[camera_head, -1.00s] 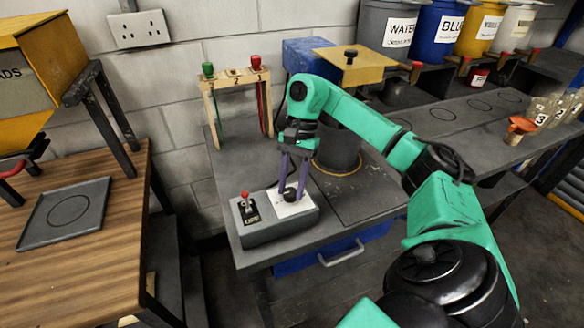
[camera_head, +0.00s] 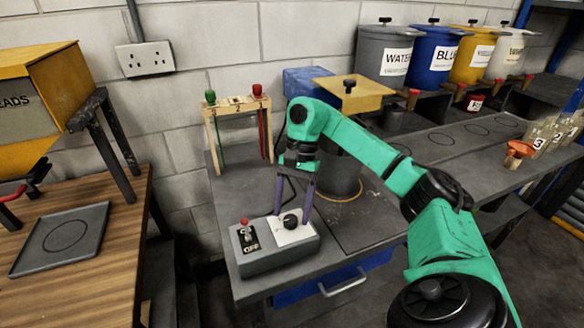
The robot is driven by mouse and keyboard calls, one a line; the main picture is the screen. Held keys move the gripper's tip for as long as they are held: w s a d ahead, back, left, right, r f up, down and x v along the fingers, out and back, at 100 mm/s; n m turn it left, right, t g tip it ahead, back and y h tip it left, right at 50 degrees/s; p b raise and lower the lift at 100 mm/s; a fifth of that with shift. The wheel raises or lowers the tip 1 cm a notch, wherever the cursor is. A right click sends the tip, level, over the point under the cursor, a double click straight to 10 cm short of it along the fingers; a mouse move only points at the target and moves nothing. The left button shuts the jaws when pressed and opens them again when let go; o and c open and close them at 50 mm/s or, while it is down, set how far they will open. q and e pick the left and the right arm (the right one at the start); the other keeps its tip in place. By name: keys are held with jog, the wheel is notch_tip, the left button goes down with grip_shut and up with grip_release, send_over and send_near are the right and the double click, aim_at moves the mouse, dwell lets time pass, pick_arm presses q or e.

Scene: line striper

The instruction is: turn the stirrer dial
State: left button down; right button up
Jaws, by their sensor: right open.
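The stirrer dial (camera_head: 291,221) is a black knob on a white plate, on top of the grey control box (camera_head: 278,254) at the bench's front left. My right gripper (camera_head: 292,214) points down over the box. Its two purple fingers are spread, one on each side of the dial, with visible gaps between them and the knob. Whether the fingertips touch the plate is not clear. A red-tipped toggle switch (camera_head: 246,227) with an OFF label stands left of the dial. My left gripper is not in view.
A wooden rack (camera_head: 236,104) with green- and red-topped rods stands behind the box. A grey vessel (camera_head: 340,172) stands behind my right gripper. Labelled buckets (camera_head: 433,58) line the back right. A wooden table (camera_head: 90,255) with a square tray (camera_head: 22,262) is at left.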

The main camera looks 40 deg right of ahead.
aim_at(292, 216)
notch_tip(292, 216, up, 19)
jog(key=p, duration=1)
jog(key=shift+f+p, duration=0.15)
jog(key=shift+p, duration=0.2)
